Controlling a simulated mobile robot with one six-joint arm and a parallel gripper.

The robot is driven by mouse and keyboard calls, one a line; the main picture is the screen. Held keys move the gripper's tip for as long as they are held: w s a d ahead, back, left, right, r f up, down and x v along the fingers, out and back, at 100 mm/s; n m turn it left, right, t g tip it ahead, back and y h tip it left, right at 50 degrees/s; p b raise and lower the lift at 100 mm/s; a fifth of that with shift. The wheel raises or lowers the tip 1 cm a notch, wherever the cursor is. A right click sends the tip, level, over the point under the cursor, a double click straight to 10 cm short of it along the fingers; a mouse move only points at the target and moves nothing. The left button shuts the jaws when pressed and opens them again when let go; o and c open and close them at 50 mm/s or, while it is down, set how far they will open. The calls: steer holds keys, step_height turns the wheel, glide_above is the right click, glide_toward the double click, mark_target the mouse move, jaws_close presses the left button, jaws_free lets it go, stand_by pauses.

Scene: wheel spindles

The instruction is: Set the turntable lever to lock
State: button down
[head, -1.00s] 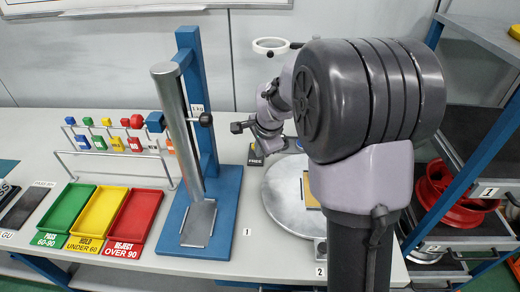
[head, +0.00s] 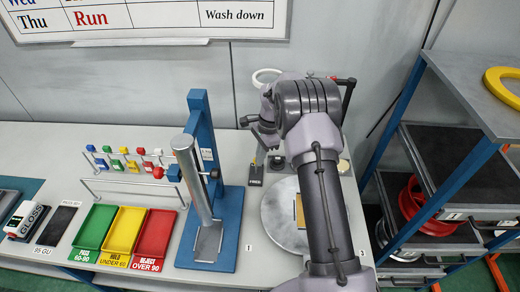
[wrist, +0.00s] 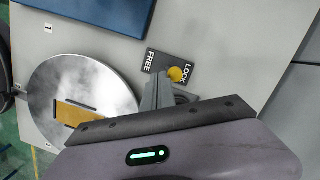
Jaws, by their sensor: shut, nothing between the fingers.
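The turntable (wrist: 84,82), a round grey metal disc with a tan insert, lies on the bench at the left of the wrist view; it is partly behind my arm in the head view (head: 275,217). Beside it is a dark plate (wrist: 158,62) marked FREE and LOCK; this plate also shows in the head view (head: 256,176). The lever's yellow knob (wrist: 175,74) is over the plate at the LOCK end. The lever's shaft is hard to make out. My gripper (wrist: 157,82) is shut and empty, its tips near the plate and just left of the knob. I cannot tell whether they touch it.
A blue stand with a metal cylinder (head: 191,178) rises left of the turntable. Green (head: 94,228), yellow (head: 123,231) and red (head: 154,235) trays lie further left. A blue-framed shelf (head: 455,182) stands at the right.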

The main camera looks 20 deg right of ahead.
steer(key=shift+f, duration=0.2)
steer(key=shift+s+a+r, duration=0.1)
steer(key=shift+s+r, duration=0.05)
steer(key=shift+s, duration=0.1)
steer(key=shift+p+v, duration=0.4)
steer(key=shift+v, duration=0.4)
steer(key=shift+a, duration=0.1)
steer(key=w+d+p+v, duration=0.1)
steer(key=d+p+v, duration=0.1)
steer(key=v, duration=0.9)
steer(key=shift+p, duration=0.8)
